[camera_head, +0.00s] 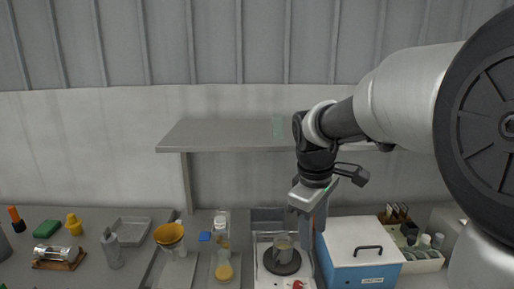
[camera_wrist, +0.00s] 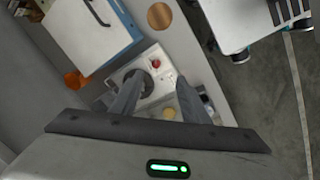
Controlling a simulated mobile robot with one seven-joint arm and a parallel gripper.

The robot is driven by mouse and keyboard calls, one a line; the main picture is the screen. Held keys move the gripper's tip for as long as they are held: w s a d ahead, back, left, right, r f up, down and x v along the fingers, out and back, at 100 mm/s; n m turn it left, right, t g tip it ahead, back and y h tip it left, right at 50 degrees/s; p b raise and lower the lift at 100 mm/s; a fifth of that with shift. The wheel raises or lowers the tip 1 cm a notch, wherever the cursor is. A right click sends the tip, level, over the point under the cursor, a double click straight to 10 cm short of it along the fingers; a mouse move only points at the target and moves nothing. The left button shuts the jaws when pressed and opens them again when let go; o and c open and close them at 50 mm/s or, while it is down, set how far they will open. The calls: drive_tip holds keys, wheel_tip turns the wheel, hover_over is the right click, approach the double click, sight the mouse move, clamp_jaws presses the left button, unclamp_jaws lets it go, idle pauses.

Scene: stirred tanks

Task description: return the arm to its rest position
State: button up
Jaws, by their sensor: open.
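My gripper (camera_head: 308,238) hangs fingers-down from my arm on the right of the head view, above the bench near the stirrer plate (camera_head: 262,281). Its fingers are apart and nothing shows between them. A glass beaker (camera_head: 284,243) stands on the dark round top of the plate, close to the fingers in the picture. In the wrist view, my gripper (camera_wrist: 160,78) has both fingers spread, with the white stirrer plate (camera_wrist: 158,98) and its red knob beyond them. The gap between fingers and beaker cannot be judged exactly.
A grey shelf (camera_head: 225,134) is on the wall behind my arm. A blue box with a white lid (camera_head: 360,245) stands right of the stirrer. A flask with yellow liquid (camera_head: 224,270), an amber funnel (camera_head: 169,234) and a grey tray (camera_head: 130,229) stand left.

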drive_tip(key=s+r+m+t, duration=0.2)
drive_tip(key=s+m, duration=0.3)
drive_tip(key=s, duration=0.4)
drive_tip(key=s+r+m+t+y+p, duration=0.1)
drive_tip(key=s+r+m+t, duration=0.1)
drive_tip(key=s, duration=0.7)
drive_tip(key=r+m, duration=0.1)
drive_tip(key=m, duration=0.1)
drive_tip(key=shift+r+m, duration=0.15)
drive_tip(key=shift+m, duration=0.25)
